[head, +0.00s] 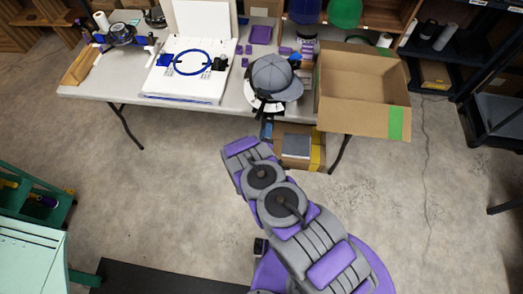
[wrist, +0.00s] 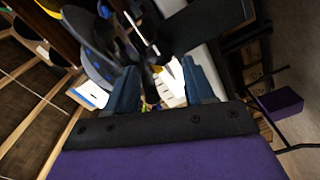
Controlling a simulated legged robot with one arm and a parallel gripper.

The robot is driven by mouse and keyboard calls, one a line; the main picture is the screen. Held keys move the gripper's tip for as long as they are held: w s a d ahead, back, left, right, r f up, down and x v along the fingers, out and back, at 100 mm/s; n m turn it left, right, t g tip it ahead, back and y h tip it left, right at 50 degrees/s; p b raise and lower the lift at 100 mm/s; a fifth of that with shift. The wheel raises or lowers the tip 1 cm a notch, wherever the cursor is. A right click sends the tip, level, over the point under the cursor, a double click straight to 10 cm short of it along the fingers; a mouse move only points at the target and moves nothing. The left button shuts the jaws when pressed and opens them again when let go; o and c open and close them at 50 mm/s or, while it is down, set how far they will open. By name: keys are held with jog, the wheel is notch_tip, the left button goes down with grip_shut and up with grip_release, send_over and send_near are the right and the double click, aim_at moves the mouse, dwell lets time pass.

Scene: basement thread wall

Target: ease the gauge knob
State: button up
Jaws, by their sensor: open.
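I cannot pick out the gauge knob for certain in either view. In the head view, a white round piece with black parts (head: 262,109) shows under a grey cap (head: 272,74) at the table's front edge; I cannot tell whether it is the gauge. My arm reaches up toward that edge. In the wrist view my gripper (wrist: 164,76) is open, with its two dark blue fingers apart. Dark, blurred parts and a thin white strip (wrist: 140,30) lie beyond the fingers. I cannot tell whether anything touches them.
The table (head: 236,98) holds a white board with a blue ring (head: 193,61), a black device (head: 122,34) and small purple blocks. An open cardboard box (head: 362,85) stands at its right end. Another box (head: 297,145) is below the table. Open floor lies left of my arm.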

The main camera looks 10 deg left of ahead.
jog(key=s+p, duration=0.1)
jog(key=s, duration=1)
jog(key=shift+a, duration=0.35)
jog(key=shift+s, duration=0.1)
jog(key=w+a+r+m+g, duration=0.4)
jog(key=w+r+m+g, duration=0.3)
jog(key=w+r, duration=0.15)
jog(key=s+d+r+m+g+y, duration=0.25)
jog(key=r+g, duration=0.25)
jog(key=r, duration=1.2)
jog(key=s+d+r+m+g, duration=0.1)
jog(key=s+d+r+g, duration=0.1)
jog(key=s+d+r, duration=0.45)
jog(key=s+d+r+g, duration=0.2)
jog(key=s+d+r, duration=0.2)
jog(key=s+r, duration=0.4)
jog(key=s+d+r+m+g, duration=0.1)
jog(key=s+d+r, duration=0.1)
jog(key=s, duration=0.6)
jog(key=s+d+r+g+h, duration=0.1)
jog(key=s+d+r, duration=0.1)
jog(key=s+d, duration=0.3)
jog(key=s+d+r+m+g+h, duration=0.1)
jog(key=s+d+r, duration=0.1)
jog(key=s, duration=0.9)
jog(key=shift+d+m+g, duration=0.35)
jog(key=shift+d+g, duration=0.05)
jog(key=shift+d, duration=0.5)
